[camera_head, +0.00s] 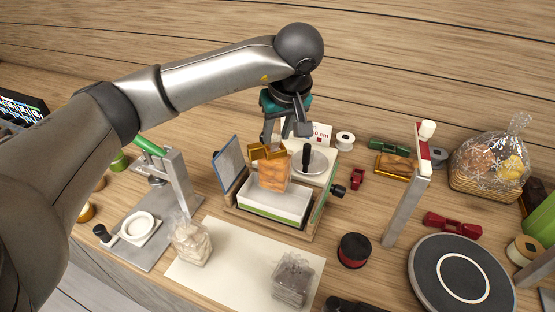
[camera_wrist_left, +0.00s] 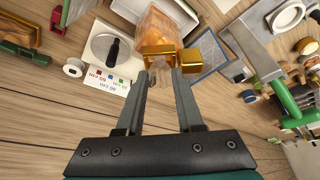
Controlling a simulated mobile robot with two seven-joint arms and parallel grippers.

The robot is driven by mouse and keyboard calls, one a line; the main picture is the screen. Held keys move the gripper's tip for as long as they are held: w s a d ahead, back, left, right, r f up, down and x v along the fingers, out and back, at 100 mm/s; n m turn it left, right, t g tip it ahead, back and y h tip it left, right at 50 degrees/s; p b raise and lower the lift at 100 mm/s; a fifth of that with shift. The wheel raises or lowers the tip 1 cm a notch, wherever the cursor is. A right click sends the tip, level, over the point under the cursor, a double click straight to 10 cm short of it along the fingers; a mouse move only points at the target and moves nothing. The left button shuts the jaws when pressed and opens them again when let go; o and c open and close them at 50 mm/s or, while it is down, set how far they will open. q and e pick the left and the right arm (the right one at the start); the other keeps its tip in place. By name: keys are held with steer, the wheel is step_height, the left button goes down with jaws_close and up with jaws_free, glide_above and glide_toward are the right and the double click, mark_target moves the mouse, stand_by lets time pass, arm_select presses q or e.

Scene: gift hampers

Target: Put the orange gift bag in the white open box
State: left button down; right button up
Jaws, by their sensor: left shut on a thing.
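The orange gift bag (camera_head: 275,174) is clear with orange contents and has a gold bow at its top. My left gripper (camera_head: 285,134) is shut on the bag's top and holds it upright. In the wrist view the fingertips (camera_wrist_left: 161,75) pinch the top of the bag (camera_wrist_left: 157,27) beside the gold bow. The white open box (camera_head: 262,209) sits in a wooden frame below the bag. The bag covers part of its far side, so I cannot tell how far the bag's bottom is above the box floor. My right gripper is not in view.
A blue-grey panel (camera_head: 229,163) stands left of the box. A round scale with a black handle (camera_head: 309,161) is behind it. A lever press (camera_head: 175,180) stands at left. Two other bags (camera_head: 190,241) (camera_head: 292,281) rest on a cream mat (camera_head: 232,262) in front. A grey post (camera_head: 407,205) stands at right.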

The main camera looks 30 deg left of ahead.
mark_target(278, 159)
arm_select(q)
step_height(278, 159, down, 7)
steer(key=shift+f, duration=0.2)
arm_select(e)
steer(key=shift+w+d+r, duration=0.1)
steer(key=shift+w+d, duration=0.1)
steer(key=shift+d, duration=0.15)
arm_select(q)
steer(key=shift+f, duration=0.1)
steer(key=c, duration=1)
jaws_free()
steer(key=shift+f, duration=0.1)
steer(key=o, duration=0.5)
steer(key=shift+c, duration=0.2)
steer(key=shift+r, duration=0.2)
steer(key=v, duration=1.2)
